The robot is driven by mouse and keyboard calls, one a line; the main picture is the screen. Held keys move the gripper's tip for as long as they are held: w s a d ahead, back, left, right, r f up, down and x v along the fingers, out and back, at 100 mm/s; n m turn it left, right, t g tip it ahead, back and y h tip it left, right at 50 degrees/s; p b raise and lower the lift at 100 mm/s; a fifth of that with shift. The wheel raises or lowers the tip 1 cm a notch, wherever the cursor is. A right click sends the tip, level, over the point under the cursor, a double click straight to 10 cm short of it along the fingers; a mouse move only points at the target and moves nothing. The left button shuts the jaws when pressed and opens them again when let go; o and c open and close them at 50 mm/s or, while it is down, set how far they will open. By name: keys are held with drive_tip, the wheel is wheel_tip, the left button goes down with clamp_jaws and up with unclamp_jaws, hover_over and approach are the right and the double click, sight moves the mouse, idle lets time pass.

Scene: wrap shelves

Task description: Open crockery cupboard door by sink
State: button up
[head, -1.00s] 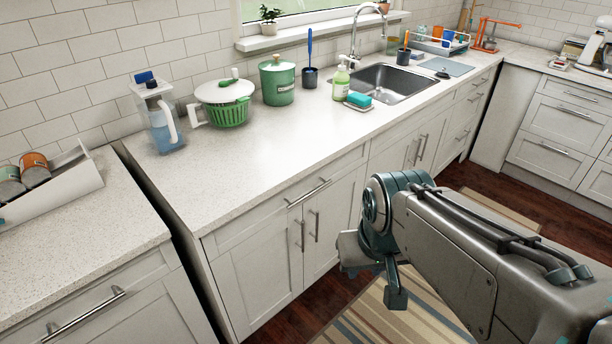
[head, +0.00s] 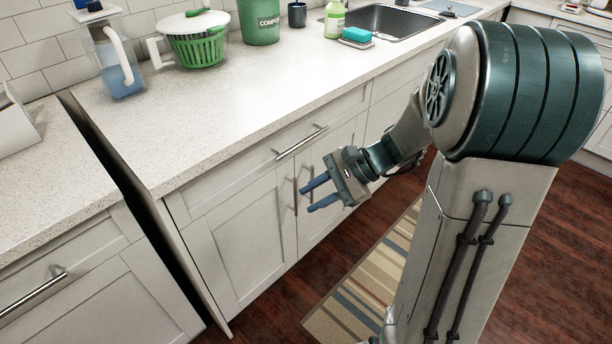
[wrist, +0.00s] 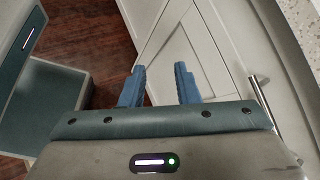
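A white cupboard left of the sink has a left door (head: 238,248) and a right door (head: 332,208), both looking shut. Their upright bar handles stand side by side near the middle seam; the right handle (head: 295,200) is partly behind my fingers. My gripper (head: 306,197) is open and empty, its two blue fingers apart and pointing at the handles. I cannot tell whether they touch a handle. In the wrist view my gripper (wrist: 159,68) has its fingertips in front of white door panels, with nothing seen between them. The sink (head: 385,22) is at the top.
A drawer (head: 240,165) with a long horizontal handle (head: 300,142) sits above the doors. The counter (head: 210,115) overhangs it. A dark gap (head: 110,165) separates the left counter. A striped rug (head: 370,280) lies on the wooden floor before the cupboard.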

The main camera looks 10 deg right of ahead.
drive_tip(key=w+d+f+m+t+y+b, duration=0.1)
drive_tip(key=w+d+f+m+t+b, duration=0.5)
drive_tip(key=w+f, duration=0.25)
drive_tip(key=w+d+f+m+t+y+b, duration=0.2)
drive_tip(key=w+d+f+m+t+b, duration=0.3)
drive_tip(key=w+d+f+m, duration=0.4)
drive_tip(key=shift+n, duration=0.7)
drive_tip(key=x, duration=0.4)
drive_tip(key=s+a+b+x, duration=0.1)
drive_tip(key=x, duration=0.3)
drive_tip(key=f+b+x, duration=0.1)
drive_tip(key=x, duration=0.3)
drive_tip(key=shift+s+a, duration=0.15)
drive_tip(key=shift+a, duration=0.35)
clamp_jaws()
